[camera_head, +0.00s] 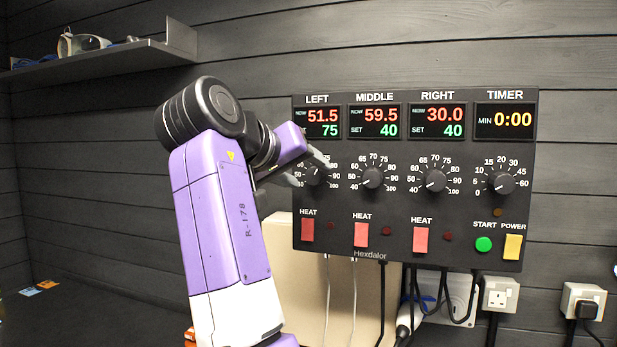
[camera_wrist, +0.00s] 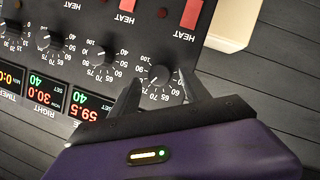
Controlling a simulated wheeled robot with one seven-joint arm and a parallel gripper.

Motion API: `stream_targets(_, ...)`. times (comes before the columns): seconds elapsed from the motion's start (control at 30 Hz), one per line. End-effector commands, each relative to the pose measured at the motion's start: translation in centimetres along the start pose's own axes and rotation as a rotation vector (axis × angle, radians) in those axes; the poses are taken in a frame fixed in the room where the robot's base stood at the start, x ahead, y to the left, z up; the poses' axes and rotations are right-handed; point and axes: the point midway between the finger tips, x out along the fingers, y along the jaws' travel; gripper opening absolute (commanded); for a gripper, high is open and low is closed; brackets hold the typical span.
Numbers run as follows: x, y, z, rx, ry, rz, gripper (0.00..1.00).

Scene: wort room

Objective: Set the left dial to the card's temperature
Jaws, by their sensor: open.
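The left dial (camera_head: 317,176) is a black knob on the panel, partly covered by my gripper (camera_head: 307,168) in the head view. The left display (camera_head: 318,122) reads NOW 51.5 and SET 75. In the wrist view, which is upside down, the left dial (camera_wrist: 160,77) shows between the tips of my open gripper (camera_wrist: 159,80). The fingers are on either side of it; whether they touch it I cannot tell.
The middle dial (camera_head: 373,178), right dial (camera_head: 436,180) and timer dial (camera_head: 504,184) sit to the right. Red heat switches (camera_head: 307,230) are below. The middle and right displays both read SET 40. Cables hang under the panel; a shelf (camera_head: 100,65) is at upper left.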

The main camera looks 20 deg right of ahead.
Motion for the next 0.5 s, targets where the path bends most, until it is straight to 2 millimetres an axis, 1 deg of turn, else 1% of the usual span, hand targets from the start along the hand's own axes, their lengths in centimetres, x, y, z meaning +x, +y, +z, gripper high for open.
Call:
stream_targets(0.1,-2.1,-0.2,0.1,0.001,0.003,-0.001,0.55)
stream_targets(0.3,-4.9,-0.1,0.1,0.001,0.002,-0.001,0.55)
stream_targets(0.4,-5.7,-0.1,0.1,0.000,0.000,0.001,0.55)
stream_targets(0.5,-6.0,0.0,0.1,0.000,0.000,0.001,0.55)
